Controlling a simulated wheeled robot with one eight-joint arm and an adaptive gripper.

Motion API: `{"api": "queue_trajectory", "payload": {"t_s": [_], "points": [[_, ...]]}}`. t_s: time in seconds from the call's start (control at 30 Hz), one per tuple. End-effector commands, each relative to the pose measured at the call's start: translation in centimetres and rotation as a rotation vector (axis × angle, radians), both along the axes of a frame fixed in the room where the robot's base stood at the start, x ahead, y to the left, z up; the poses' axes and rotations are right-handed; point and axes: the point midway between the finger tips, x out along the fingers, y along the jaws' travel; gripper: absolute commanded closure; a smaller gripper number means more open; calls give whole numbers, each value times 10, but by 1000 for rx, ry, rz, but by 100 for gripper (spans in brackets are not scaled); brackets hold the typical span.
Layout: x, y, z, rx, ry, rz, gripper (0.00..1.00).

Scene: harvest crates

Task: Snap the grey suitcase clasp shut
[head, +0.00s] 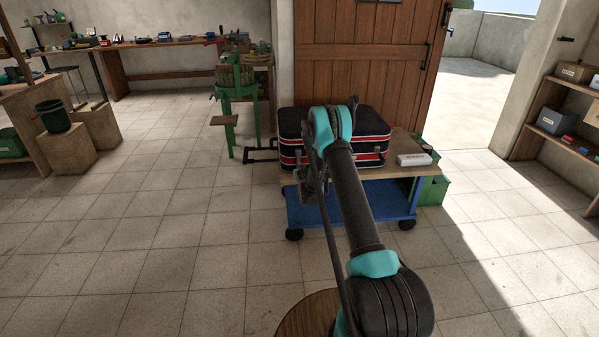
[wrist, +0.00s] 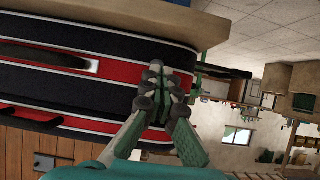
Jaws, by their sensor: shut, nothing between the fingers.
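The suitcase (head: 291,124) is black with red and white stripes and lies on a wooden-topped cart, partly behind my arm in the head view. In the wrist view, which is turned upside down, its striped front (wrist: 60,88) fills the left half. A dark handle (wrist: 40,57) shows at the left. My gripper (wrist: 157,75) is shut and empty, its fingertips at the suitcase front near the right end. I cannot tell whether they touch it. I cannot make out the grey clasp; the fingers cover that part of the front. In the head view the gripper is largely behind my arm.
The cart has a wooden top (head: 399,172) and a blue lower shelf (head: 385,203) on wheels. A small white box (head: 414,159) sits at its right end. A green machine (head: 237,90) stands to the left, and a wooden door (head: 365,60) is behind. Tiled floor is clear at front left.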

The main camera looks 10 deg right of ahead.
Motion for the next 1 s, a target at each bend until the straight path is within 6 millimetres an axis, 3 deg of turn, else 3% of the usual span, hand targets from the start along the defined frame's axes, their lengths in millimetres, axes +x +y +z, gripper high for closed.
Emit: {"api": "queue_trajectory", "payload": {"t_s": [0.4,0.67,0.77,1.0], "points": [[-69,0,0,-1,0,0,100],[-91,-1,3,0,3,-1,100],[-97,-3,15,-2,19,-4,100],[-133,-15,76,-8,108,-16,100]]}}
